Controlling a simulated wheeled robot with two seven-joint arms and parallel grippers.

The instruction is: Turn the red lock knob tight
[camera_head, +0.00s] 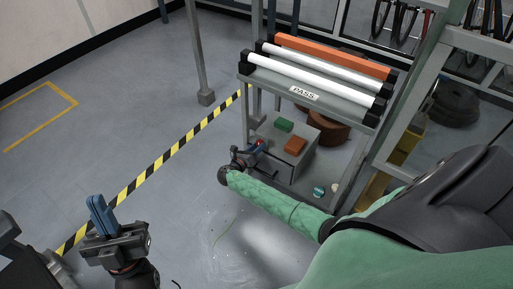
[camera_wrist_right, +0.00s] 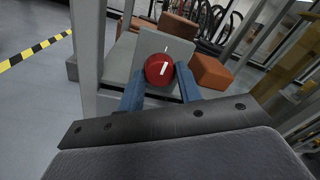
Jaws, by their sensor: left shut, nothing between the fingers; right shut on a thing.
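My right gripper (camera_wrist_right: 160,78) is shut on the knob, one blue finger on each side. In the head view the knob (camera_head: 263,143) is small and partly covered by my right gripper (camera_head: 254,152). My left gripper (camera_head: 99,212) is shut and empty, blue fingers pointing up, at lower left, far from the knob.
Metal posts stand close around. The floor at left is clear.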

